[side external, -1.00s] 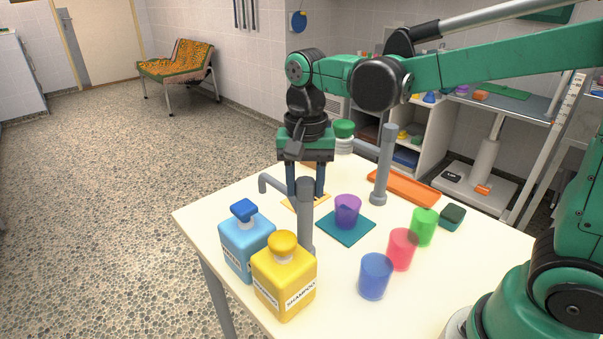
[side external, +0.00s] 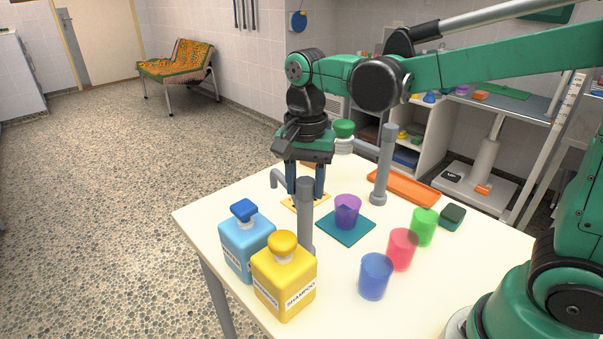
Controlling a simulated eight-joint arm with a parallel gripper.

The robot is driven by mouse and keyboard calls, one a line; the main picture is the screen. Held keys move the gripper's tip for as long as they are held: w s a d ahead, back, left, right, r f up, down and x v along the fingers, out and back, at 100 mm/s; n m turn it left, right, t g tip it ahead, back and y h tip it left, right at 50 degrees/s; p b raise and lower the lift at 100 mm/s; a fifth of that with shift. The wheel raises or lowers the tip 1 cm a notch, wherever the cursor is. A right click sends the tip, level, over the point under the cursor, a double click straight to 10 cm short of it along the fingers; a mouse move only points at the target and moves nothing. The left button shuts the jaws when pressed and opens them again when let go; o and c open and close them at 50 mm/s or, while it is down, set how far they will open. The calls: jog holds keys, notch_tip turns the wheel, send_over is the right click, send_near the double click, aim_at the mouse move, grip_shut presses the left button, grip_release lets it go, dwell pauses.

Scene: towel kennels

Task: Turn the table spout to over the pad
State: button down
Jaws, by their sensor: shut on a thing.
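The table spout (side external: 306,222) is a grey upright post with a thin bent arm, standing at the table's near left behind the bottles. Its arm reaches left and back from the post top, ending in a downturned tip. My gripper (side external: 306,193) points down at the post top, shut on the spout; the post partly hides the contact. A teal pad (side external: 336,233) lies to the right of the spout with a purple cup (side external: 347,211) on it. A yellow-orange pad (side external: 291,204) lies behind the spout, partly hidden by the post and my fingers.
Blue (side external: 246,246) and yellow (side external: 285,276) shampoo bottles stand close in front of the spout. Blue (side external: 375,277), red (side external: 402,250) and green (side external: 424,227) cups stand to the right. A second grey post (side external: 384,165) and an orange tray (side external: 403,187) are at the back.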

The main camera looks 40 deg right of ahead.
jog(key=m, duration=0.4)
jog(key=shift+m, duration=0.3)
jog(key=m, duration=0.3)
jog(key=shift+m, duration=0.3)
jog(key=m, duration=0.3)
jog(key=shift+m, duration=2.1)
jog(key=shift+c, duration=2.1)
grip_release()
jog(key=shift+r, duration=0.1)
